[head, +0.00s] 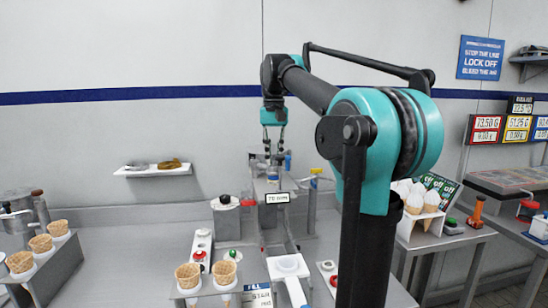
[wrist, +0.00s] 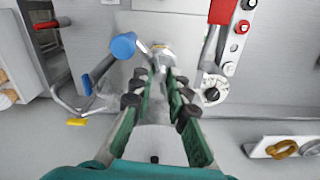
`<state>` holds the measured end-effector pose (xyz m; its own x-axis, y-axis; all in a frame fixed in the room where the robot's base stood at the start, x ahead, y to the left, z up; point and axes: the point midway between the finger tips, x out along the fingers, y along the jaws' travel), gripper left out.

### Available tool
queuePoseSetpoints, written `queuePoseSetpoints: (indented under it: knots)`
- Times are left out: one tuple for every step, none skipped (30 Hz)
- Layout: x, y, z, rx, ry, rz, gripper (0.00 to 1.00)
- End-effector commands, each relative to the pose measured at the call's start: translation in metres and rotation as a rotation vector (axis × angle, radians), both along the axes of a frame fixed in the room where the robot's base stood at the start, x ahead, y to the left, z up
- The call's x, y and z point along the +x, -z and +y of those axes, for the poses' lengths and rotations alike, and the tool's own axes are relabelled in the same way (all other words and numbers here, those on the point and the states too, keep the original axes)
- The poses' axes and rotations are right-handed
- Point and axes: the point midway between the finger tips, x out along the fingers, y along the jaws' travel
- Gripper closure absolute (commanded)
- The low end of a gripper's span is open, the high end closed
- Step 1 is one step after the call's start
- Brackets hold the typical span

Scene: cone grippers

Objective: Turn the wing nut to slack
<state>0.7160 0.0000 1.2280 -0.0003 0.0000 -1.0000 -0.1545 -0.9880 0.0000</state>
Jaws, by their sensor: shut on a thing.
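My gripper (head: 273,150) reaches down in front of the back wall, over the grey machine on the bench. In the wrist view my gripper (wrist: 161,75) has its two green, black-padded fingers converging on a small silver metal piece (wrist: 158,52), which appears to be the wing nut. The fingertips are close on either side of it, and they partly hide its lower part. How far it is turned cannot be told. In the head view the wing nut is too small to make out behind the fingers.
A blue knob (wrist: 123,45) sits beside the fingers, with a bent metal tube and a yellow handle (wrist: 76,122). A round dial (wrist: 214,90) and a red lever (wrist: 222,11) are on the other side. Cones in holders (head: 40,243) stand left. A wall shelf (head: 153,171) holds rings.

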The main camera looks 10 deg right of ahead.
Motion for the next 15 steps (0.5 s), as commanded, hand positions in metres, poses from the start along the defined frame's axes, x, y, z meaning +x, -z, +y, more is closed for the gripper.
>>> queuePoseSetpoints:
  knots:
    - [0.0002,-0.0002,0.0000,0.000,-0.042,0.000,1.00]
    - [0.0002,-0.0002,0.0000,0.000,-0.070,0.000,1.00]
    - [0.0002,-0.0003,0.0000,0.000,-0.108,-0.001,1.00]
    - [0.0002,-0.0003,0.0000,0.000,-0.137,-0.001,1.00]
    - [0.0002,-0.0003,0.0000,0.000,-0.165,-0.001,1.00]
    - [0.0002,-0.0003,0.0000,0.000,-0.203,-0.001,1.00]
    - [0.0002,-0.0003,0.0000,0.000,-0.232,-0.001,1.00]
    - [0.0002,-0.0003,0.0000,0.000,-0.261,-0.001,1.00]
    - [0.0002,-0.0003,0.0000,0.000,-0.299,-0.001,1.00]
    - [0.0002,-0.0003,0.0000,0.000,-0.327,-0.001,1.00]
    - [0.0002,-0.0003,0.0000,0.000,-0.356,-0.001,1.00]
    - [0.0002,-0.0003,0.0000,0.000,-0.394,-0.001,1.00]
    - [0.0002,-0.0003,0.0000,0.000,-0.422,-0.001,1.00]
    - [0.0002,-0.0003,0.0000,0.000,-0.451,-0.001,1.00]
    - [0.0002,-0.0003,0.0000,0.000,-0.489,-0.001,1.00]
